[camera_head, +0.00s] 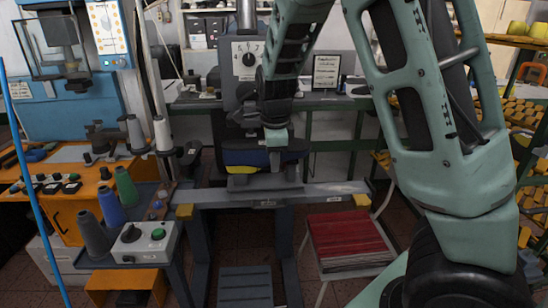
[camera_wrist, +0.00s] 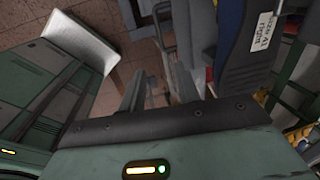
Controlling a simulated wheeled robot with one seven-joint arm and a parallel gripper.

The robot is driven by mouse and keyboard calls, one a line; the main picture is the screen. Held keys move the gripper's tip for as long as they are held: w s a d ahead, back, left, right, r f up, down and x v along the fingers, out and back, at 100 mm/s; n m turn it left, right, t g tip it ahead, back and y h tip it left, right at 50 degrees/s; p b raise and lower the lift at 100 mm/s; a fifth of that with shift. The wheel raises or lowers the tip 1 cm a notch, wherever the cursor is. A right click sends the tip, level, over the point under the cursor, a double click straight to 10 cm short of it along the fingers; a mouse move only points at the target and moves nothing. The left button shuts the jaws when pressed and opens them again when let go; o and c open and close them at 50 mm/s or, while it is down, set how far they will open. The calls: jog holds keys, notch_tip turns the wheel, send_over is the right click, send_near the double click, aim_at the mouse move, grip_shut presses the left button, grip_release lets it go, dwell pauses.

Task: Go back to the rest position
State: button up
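A dark blue shoe last (camera_head: 245,158) with a yellow patch sits on the grey stand at the centre of the head view. In the wrist view a blue piece (camera_wrist: 235,48) with a white size label is at the upper right, beside my fingers. My gripper (camera_wrist: 157,88) shows there with two grey fingers apart and nothing visible between them. In the head view my arm comes down from the top to just above the last, and its end partly hides the last; the fingers cannot be made out there.
A grey beam (camera_head: 330,191) with yellow ends runs in front of the stand. A chair with a red seat (camera_head: 347,240) stands at the right. Thread cones (camera_head: 110,206) and a control box (camera_head: 145,241) fill the left bench. Shelves with yellow lasts stand at the far right.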

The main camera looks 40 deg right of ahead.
dwell(0.4)
jog(key=s+a+n+g+y, duration=0.1)
jog(key=s+a+n, duration=0.5)
jog(key=a+n, duration=0.3)
jog(key=s+a+n+y, duration=0.1)
jog(key=s+a+n, duration=0.6)
jog(key=a, duration=0.3)
jog(key=s+a+n, duration=0.2)
jog(key=s+n, duration=0.5)
jog(key=n, duration=0.1)
jog(key=s+a+n, duration=0.3)
jog(key=s+n, duration=0.4)
jog(key=n, duration=0.1)
jog(key=shift+s+a+r+g, duration=0.35)
jog(key=shift+s+r+g, duration=0.05)
jog(key=shift+r, duration=0.05)
